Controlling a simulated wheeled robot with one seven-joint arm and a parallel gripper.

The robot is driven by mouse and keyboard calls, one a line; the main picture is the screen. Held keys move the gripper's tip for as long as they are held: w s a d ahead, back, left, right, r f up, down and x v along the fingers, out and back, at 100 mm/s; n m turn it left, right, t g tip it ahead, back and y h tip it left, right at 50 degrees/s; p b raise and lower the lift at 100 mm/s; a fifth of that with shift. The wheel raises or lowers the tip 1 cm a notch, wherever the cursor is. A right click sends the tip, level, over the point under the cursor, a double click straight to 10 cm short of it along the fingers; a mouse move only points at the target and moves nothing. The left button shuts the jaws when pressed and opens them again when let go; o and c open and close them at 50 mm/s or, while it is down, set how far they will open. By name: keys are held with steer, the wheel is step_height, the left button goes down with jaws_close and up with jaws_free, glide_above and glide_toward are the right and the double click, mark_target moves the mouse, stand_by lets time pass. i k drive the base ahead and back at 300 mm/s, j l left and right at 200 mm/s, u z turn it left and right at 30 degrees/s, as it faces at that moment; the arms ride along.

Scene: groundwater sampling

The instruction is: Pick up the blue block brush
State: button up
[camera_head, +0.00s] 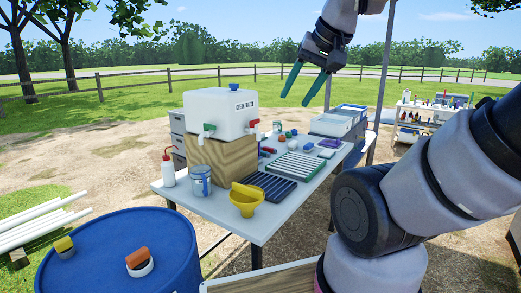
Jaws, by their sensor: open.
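I cannot pick out the blue block brush for certain. A small blue item (308,147) lies on the white table (221,215) near its right back part, among other small things, and is too small to identify. Another small blue and red item (267,151) lies by the wooden box. My gripper (303,91) is raised high above the far part of the table, with its two green fingers apart and pointing down. Nothing shows between the fingers.
A white water jug (220,110) stands on a wooden box (225,160). A squeeze bottle (168,170), clear jug (200,183), yellow funnel (246,197), dark ribbed tray (268,186) and green-edged rack (298,165) crowd the table. A blue barrel (110,235) stands front left.

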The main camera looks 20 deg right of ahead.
mark_target(308, 148)
steer(key=i+l+u, duration=0.15)
steer(key=l+u, duration=0.15)
steer(key=i+l+u, duration=0.15)
steer(key=l+u, duration=0.2)
steer(key=i+l+u, duration=0.1)
steer(key=l+u, duration=0.2)
steer(key=l, duration=0.15)
steer(key=i+l, duration=0.1)
steer(key=l, duration=0.45)
steer(key=i+l, duration=0.1)
steer(key=l, duration=1.05)
steer(key=i+l, duration=0.15)
steer(key=l, duration=0.4)
steer(key=i+l, duration=0.1)
steer(key=l, duration=0.45)
steer(key=i+l, duration=0.1)
steer(key=l, duration=0.5)
steer(key=i+l, duration=0.1)
steer(key=l, duration=1)
steer(key=i, duration=0.05)
